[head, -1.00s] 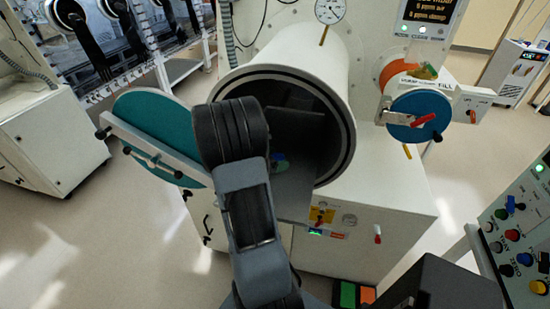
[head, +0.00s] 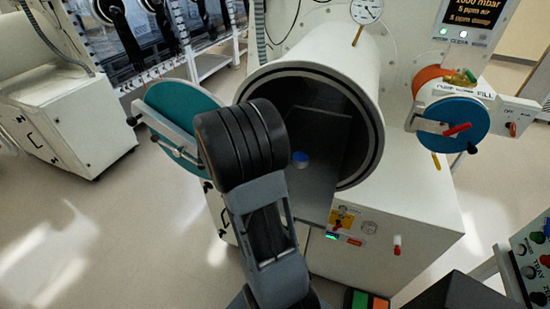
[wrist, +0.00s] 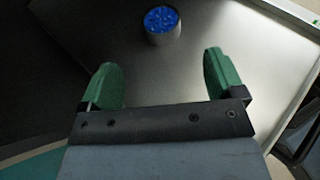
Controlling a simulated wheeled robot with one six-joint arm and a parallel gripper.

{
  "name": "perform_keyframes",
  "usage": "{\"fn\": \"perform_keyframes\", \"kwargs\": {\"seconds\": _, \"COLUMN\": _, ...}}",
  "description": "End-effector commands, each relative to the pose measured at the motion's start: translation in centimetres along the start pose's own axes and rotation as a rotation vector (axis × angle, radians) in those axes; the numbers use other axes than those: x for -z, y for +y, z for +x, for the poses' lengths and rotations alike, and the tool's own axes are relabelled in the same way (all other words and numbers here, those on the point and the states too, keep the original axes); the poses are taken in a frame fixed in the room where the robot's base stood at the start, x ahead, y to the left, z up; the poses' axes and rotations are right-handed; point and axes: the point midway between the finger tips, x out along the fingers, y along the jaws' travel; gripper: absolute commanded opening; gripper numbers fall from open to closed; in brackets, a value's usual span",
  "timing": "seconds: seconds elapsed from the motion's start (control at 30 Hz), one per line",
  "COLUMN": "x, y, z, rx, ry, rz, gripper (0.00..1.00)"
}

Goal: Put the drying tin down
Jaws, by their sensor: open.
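The drying tin (wrist: 162,25) is a small round metal tin filled with blue beads. It stands upright on a flat grey metal tray (wrist: 230,60) in the wrist view. My gripper (wrist: 162,80) is open and empty, its two green fingers apart, with the tin beyond the fingertips and clear of them. In the head view the blue top of the tin (head: 300,159) shows on the dark tray (head: 330,135) inside the open round chamber (head: 372,100). My arm hides the gripper in that view.
The chamber's teal round door (head: 180,105) stands open at the left. A smaller blue hatch (head: 455,125) with a red handle is at the right. A gauge (head: 366,10) sits above the chamber. A control panel (head: 535,250) stands at the lower right.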

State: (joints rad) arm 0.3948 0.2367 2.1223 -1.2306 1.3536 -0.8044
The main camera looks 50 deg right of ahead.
Motion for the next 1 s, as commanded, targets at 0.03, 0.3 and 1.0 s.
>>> {"fn": "perform_keyframes", "kwargs": {"seconds": 0.03, "x": 0.0, "y": 0.0, "z": -0.3, "rx": -0.001, "ry": 0.000, "rz": 0.001, "gripper": 0.88}}
{"fn": "perform_keyframes", "kwargs": {"seconds": 0.3, "x": 0.2, "y": -1.0, "z": -2.2, "rx": -0.007, "ry": 0.081, "rz": 0.089, "gripper": 0.88}}
{"fn": "perform_keyframes", "kwargs": {"seconds": 1.0, "x": 6.2, "y": -15.1, "z": -23.3, "rx": 0.431, "ry": 1.360, "rz": 1.090, "gripper": 0.88}}
